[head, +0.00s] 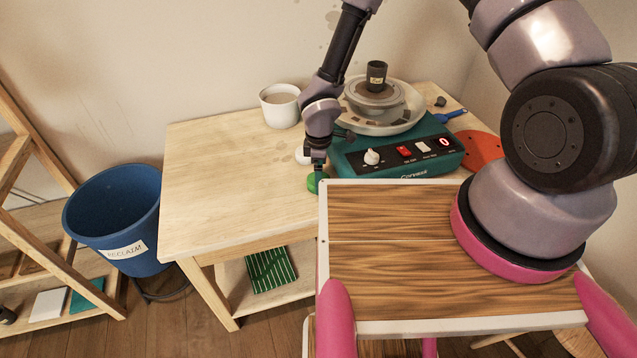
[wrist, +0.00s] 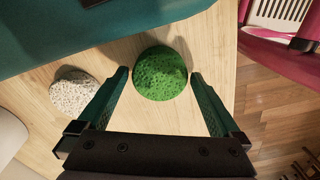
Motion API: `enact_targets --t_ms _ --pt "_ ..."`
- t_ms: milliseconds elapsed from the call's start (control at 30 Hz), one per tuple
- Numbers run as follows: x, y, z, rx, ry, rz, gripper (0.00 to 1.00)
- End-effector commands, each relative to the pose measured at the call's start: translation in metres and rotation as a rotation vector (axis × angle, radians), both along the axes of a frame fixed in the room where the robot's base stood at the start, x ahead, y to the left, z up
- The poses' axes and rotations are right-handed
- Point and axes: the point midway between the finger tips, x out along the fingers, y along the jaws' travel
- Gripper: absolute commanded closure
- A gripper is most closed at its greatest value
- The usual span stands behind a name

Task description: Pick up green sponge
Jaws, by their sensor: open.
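The green sponge (wrist: 160,73) is a round, porous disc lying on the light wooden table. It sits near the table edge, close to the teal pottery wheel base. In the head view the sponge (head: 312,183) shows only partly, beneath my gripper (head: 319,178). In the wrist view my gripper (wrist: 160,100) is open, with one dark green finger on each side of the sponge and a gap to each. The sponge is between and slightly beyond the fingertips. I cannot tell how high the fingertips are above the table.
A speckled pale round object (wrist: 73,92) lies left of the sponge. The teal wheel base (head: 400,153) stands close behind. The wooden table's (head: 205,190) left part is clear. A blue bucket (head: 115,215) stands left on the floor.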

Motion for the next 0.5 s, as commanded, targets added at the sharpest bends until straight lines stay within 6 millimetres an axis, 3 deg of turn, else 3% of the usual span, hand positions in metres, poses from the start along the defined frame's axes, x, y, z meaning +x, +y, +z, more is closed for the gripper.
enact_targets --t_ms 100,200,233,500 --pt "0.0001 0.0001 0.0003 0.000 0.000 0.000 0.00" --pt "0.0001 0.0001 0.0004 0.000 0.000 0.000 0.38" --pt "0.0001 0.0001 0.0005 0.000 0.000 0.000 0.41" --pt "0.0002 0.0001 0.0011 0.000 0.000 0.000 0.42"
